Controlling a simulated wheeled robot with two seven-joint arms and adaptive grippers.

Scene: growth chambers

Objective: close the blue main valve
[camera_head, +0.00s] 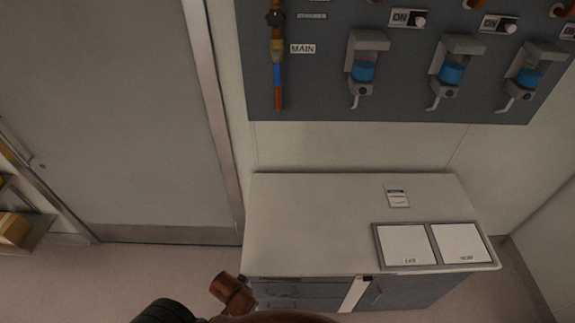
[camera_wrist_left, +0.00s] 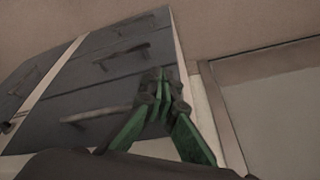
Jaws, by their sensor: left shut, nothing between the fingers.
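The blue main valve (camera_head: 277,75) is on a vertical copper pipe at the left end of the grey wall panel, beside a MAIN label (camera_head: 302,49). Its blue part lies in line with the pipe. In the left wrist view my left gripper (camera_wrist_left: 160,82) has green fingers that are together, with nothing between them. It is in front of the grey drawer fronts, well away from the valve. In the head view only parts of my arm show at the bottom edge, and no fingertips. My right gripper is in neither view.
A white-topped cabinet (camera_head: 312,220) stands below the panel. It carries a framed pair of white plates (camera_head: 432,246) and a small card (camera_head: 397,196). Several dispensers with blue liquid (camera_head: 362,72) and ON switches (camera_head: 408,18) are right of the valve. A grey door is at left.

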